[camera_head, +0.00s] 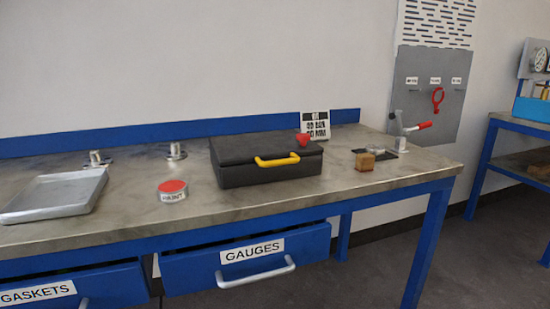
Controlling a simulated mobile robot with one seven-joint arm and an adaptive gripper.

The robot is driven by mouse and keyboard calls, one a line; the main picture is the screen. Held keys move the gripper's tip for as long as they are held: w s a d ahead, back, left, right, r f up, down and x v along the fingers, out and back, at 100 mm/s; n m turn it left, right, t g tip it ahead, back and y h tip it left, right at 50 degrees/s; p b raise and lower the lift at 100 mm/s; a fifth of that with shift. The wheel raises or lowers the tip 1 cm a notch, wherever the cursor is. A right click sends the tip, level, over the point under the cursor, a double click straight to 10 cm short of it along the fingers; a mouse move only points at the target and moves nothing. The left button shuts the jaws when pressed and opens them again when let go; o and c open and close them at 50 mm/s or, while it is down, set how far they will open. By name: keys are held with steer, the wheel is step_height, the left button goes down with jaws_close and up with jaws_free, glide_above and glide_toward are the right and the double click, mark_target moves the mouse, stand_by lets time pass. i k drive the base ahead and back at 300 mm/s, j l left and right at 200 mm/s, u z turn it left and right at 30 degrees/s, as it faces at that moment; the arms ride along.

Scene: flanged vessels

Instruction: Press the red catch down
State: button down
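A black case (235,172) with a yellow handle (277,160) stands shut on the workbench, right of the middle. A small red piece, seemingly the red catch (303,139), shows at the right of its lid top and stands up above it. How it joins the lid is too small to tell. My gripper is not in view.
A white sign (316,124) stands behind the case. The GAUGES drawer (200,265) sticks out slightly.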

mark_target(302, 138)
steer(key=i+j+z, duration=0.2)
steer(key=z, duration=0.15)
steer(key=i+j+z, duration=0.15)
steer(key=j+z, duration=0.15)
steer(key=i+j+z, duration=0.15)
steer(key=j+z, duration=0.2)
steer(key=j, duration=0.1)
